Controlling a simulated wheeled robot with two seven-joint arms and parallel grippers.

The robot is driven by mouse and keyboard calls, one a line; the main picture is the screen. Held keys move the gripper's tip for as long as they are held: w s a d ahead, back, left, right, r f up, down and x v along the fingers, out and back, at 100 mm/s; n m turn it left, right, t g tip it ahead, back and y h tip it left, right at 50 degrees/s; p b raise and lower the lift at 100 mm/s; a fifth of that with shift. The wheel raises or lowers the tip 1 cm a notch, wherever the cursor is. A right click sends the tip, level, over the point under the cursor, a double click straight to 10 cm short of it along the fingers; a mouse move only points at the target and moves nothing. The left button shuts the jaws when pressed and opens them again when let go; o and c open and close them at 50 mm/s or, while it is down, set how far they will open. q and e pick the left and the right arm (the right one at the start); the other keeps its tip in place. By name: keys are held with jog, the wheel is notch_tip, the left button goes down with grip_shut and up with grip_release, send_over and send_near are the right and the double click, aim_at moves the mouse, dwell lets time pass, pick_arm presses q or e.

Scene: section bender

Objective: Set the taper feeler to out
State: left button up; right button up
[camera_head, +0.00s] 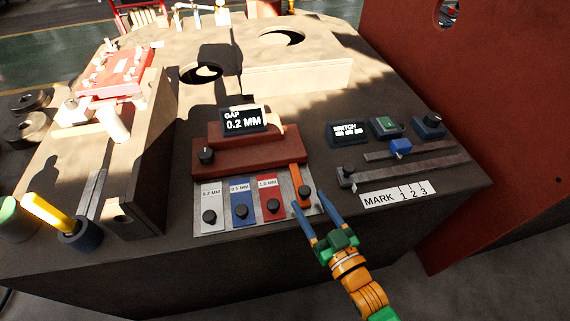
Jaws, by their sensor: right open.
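The gap gauge (246,159) is a dark red stepped block with a display (242,120) reading "GAP 0.2 MM". Labelled white (210,192), blue (240,196) and red (270,193) feelers, each with a black knob, lie on a pale plate in front of it. The orange strip (296,176) at the right end, apparently the taper feeler, reaches up against the block and has a black knob (305,192). My right gripper (309,199) is open, its blue fingertips on either side of this knob; contact is unclear. My left gripper is not in view.
Right of the gauge are a stretch display (347,133), a green button (386,125), a knob (429,125), a blue slider (400,147) and a "MARK 1 2 3" scale (398,194). A tall red panel (480,90) borders the right. A yellow-handled tool (48,212) stands at left.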

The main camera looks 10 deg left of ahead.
aim_at(297, 187)
jog(key=x, duration=0.7)
jog(key=shift+r+b, duration=0.2)
jog(key=shift+b, duration=0.2)
jog(key=shift+s, duration=0.1)
jog(key=shift+c, duration=0.2)
grip_shut()
jog(key=shift+d, duration=0.1)
dwell(0.5)
